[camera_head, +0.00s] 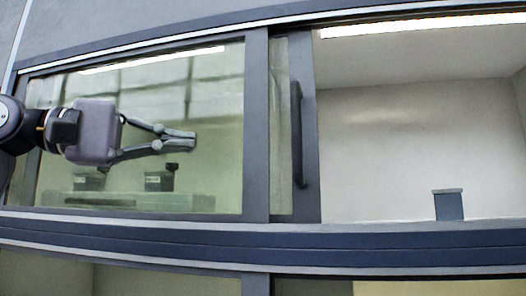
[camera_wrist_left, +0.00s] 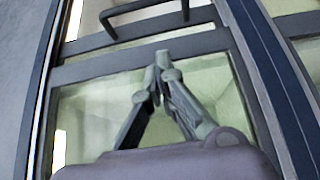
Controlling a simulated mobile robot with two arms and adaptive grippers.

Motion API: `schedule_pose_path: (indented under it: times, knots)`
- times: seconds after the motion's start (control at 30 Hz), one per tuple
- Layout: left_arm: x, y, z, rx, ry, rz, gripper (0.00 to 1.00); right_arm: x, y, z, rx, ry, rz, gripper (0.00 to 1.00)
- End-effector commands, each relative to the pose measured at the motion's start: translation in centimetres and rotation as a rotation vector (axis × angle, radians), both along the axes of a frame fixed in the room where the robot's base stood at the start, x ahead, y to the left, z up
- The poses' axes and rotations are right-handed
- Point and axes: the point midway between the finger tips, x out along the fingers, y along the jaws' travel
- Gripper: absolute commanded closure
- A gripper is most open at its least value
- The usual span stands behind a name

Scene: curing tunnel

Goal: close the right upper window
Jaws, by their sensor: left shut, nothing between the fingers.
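The right upper window (camera_head: 305,70) is a dark-framed sliding pane, slid left so that most of it overlaps the left pane (camera_head: 220,95). The right side of the opening is uncovered. Its dark vertical bar handle (camera_head: 297,132) stands on its frame; the handle also shows at the top of the left wrist view (camera_wrist_left: 148,9). My left gripper (camera_head: 192,139) is shut and empty in front of the left pane, left of the handle and apart from it, fingers pointing right. In the left wrist view its fingertips (camera_wrist_left: 162,58) are together. My right gripper is out of view.
A dark blue sill rail (camera_head: 400,244) runs below the upper windows, with lower windows (camera_head: 150,281) under it. Inside the right opening stands a small dark block (camera_head: 448,205). Dark items (camera_head: 159,181) show behind the left glass.

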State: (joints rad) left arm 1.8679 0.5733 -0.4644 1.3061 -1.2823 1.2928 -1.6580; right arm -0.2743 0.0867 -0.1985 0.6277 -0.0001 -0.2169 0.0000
Motion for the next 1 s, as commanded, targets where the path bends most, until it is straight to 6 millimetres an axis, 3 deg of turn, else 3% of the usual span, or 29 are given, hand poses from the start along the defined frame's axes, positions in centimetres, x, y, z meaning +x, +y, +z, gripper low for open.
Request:
schedule_pose_path:
  times: [0.17, 0.4, 0.57, 0.7, 0.83, 1.0]
  knots:
    - [0.5, -1.6, 0.1, 0.003, 0.001, -0.005, 1.00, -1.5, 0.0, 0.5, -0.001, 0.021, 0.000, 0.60]
    - [2.4, -6.2, 0.3, 0.002, 0.002, -0.006, 1.00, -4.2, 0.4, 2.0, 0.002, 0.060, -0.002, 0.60]
    - [3.7, -9.2, 0.3, 0.002, 0.003, -0.005, 1.00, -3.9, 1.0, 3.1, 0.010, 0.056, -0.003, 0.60]
    - [3.0, -11.2, 0.1, 0.003, 0.000, -0.004, 1.00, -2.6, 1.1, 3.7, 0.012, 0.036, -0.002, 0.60]
    - [2.5, -12.5, 0.1, 0.001, -0.001, -0.004, 1.00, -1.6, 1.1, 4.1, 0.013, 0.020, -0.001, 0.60]
    - [2.3, -13.0, -0.1, 0.001, 0.001, -0.002, 1.00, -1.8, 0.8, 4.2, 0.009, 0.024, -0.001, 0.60]
